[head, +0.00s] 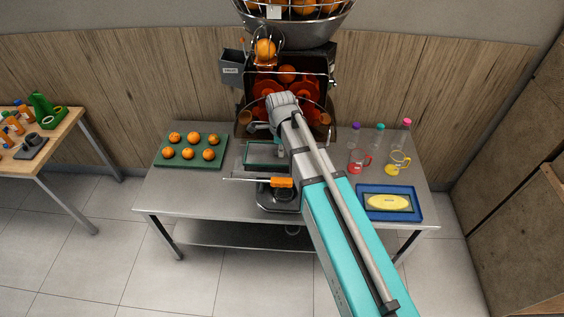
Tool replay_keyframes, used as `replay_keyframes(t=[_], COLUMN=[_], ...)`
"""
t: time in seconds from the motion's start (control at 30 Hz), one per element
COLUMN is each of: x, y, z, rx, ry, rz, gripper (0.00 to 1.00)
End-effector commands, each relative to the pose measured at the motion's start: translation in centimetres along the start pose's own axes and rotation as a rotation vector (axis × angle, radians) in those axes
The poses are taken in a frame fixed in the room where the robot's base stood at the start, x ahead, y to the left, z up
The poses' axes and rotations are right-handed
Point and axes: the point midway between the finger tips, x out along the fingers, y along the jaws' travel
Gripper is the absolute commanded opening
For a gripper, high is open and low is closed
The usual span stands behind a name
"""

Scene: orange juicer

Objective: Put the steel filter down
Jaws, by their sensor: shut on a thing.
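A shallow rectangular piece with a pale metal rim, which looks like the steel filter (258,165), is in front of the juicer (287,75), over the steel table. My gripper (281,152) points down from the wrist at the right part of this piece. It is shut on the piece, though the arm partly hides the grip. I cannot tell whether the filter touches what is under it. My arm covers the area just to its right.
An orange-handled tool (282,183) lies over a dark base (277,203) in front. A green tray (187,164) of oranges is at left. The table's front left is clear.

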Motion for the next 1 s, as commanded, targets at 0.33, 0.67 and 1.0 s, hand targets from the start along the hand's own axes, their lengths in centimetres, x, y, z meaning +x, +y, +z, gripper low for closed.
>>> replay_keyframes(t=[0.33,0.67,1.0], x=[1.0,1.3,3.9], y=[-0.8,-1.0,-1.6], z=[-0.4,-0.5,-0.8], rx=[0.0,0.001,0.002], ry=[0.0,0.0,0.0], rz=[0.0,0.0,0.0], gripper=[0.0,0.0,0.0])
